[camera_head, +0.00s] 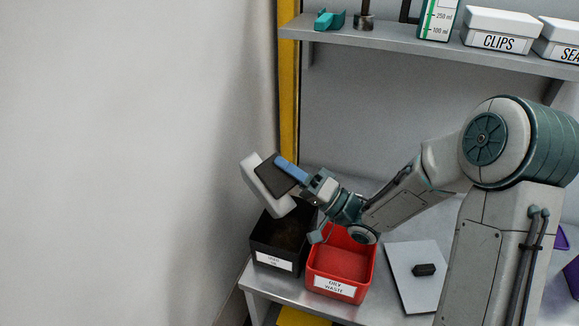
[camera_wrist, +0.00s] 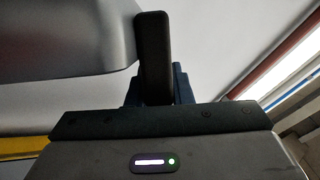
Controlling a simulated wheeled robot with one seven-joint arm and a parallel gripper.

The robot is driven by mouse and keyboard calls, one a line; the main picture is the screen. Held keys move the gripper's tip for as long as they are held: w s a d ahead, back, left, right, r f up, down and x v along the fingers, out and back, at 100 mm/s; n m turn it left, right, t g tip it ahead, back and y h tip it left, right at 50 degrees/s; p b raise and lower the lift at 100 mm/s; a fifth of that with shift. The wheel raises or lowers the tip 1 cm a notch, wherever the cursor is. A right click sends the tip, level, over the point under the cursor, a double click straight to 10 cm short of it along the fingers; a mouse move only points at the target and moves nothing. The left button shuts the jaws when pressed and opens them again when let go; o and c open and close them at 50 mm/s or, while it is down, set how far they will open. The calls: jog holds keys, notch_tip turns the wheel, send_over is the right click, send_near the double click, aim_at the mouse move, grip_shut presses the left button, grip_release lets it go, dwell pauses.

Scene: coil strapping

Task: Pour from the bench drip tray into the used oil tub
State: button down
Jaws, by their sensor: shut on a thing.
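The drip tray (camera_head: 256,185) is pale grey with a dark face, and it is steeply tilted in the air. In the wrist view its grey wall (camera_wrist: 65,45) fills the upper left and its dark handle (camera_wrist: 153,50) stands in the middle. My gripper (camera_head: 291,170) is shut on the handle; its dark blue fingers also show in the wrist view (camera_wrist: 158,88). The black used oil tub (camera_head: 262,240) stands on the bench below the tray, apart from it, with a dark inside and a white label. No stream of liquid is visible; what is left inside the tray cannot be told.
A red oily waste bin (camera_head: 342,268) stands right beside the tub, below my wrist. A shelf (camera_head: 420,45) with white boxes runs above. A yellow post (camera_head: 289,100) stands behind the tray.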

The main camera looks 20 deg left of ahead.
aim_at(257, 166)
jog(key=shift+s+a+f+n+g+h+b, duration=0.15)
jog(key=shift+s+a+n+g, duration=0.25)
jog(key=shift+s+a+n, duration=0.25)
jog(key=shift+s+a+n+g+h+b, duration=0.15)
jog(key=shift+s+a+n+g, duration=0.25)
jog(key=shift+s+n, duration=0.25)
jog(key=s+a+f+n+h+b, duration=0.2)
jog(key=s+a+f+n+b, duration=0.1)
jog(key=f, duration=0.3)
jog(key=s+a+f+n+h+b, duration=0.3)
jog(key=s+f+n+b, duration=0.1)
jog(key=f+b, duration=0.1)
jog(key=s+a+f+n+g+h+b, duration=0.1)
jog(key=s+a+f+n+h+b, duration=0.1)
jog(key=s+a+f+n+b, duration=0.1)
jog(key=shift+s+f+b, duration=0.55)
jog(key=shift+f+b, duration=0.4)
jog(key=shift+f, duration=0.85)
jog(key=shift+a, duration=0.1)
